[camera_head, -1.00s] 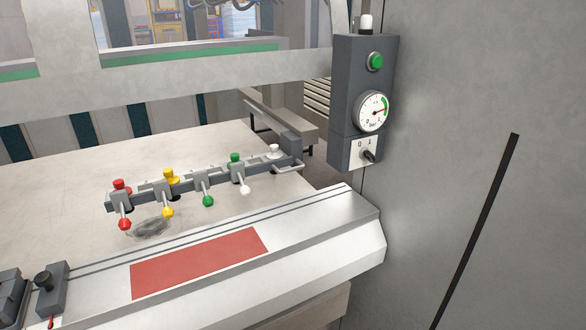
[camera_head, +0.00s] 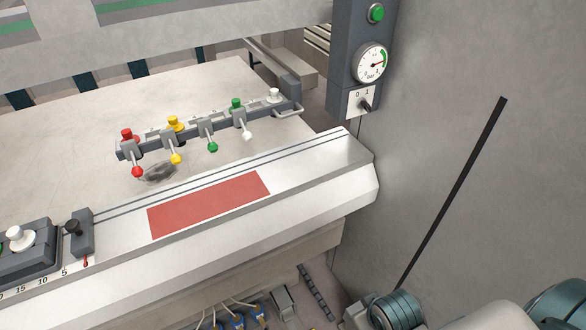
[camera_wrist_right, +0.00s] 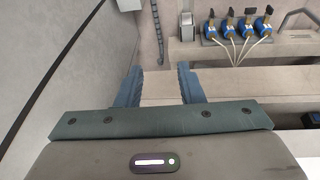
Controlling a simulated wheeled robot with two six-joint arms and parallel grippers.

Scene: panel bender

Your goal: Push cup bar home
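The cup bar (camera_head: 190,138) is a dark grey bar lying on the pale table, with levers tipped red, yellow, green and white. Red, yellow, green and white caps stand along it. A small handle (camera_head: 288,111) sits at its right end. My right gripper (camera_wrist_right: 160,80) shows in the right wrist view, its two blue-grey fingers apart with nothing between them. It points at the machine's lower front, away from the bar. Part of my right arm (camera_head: 395,310) shows at the bottom right of the head view. My left gripper is not in view.
A red patch (camera_head: 209,204) lies on the white front ledge (camera_head: 320,170). A grey control box (camera_head: 374,60) with gauge and switch stands right of the table. Blue valves (camera_wrist_right: 238,27) with black levers show in the wrist view. A grey wall (camera_head: 520,180) bounds the right.

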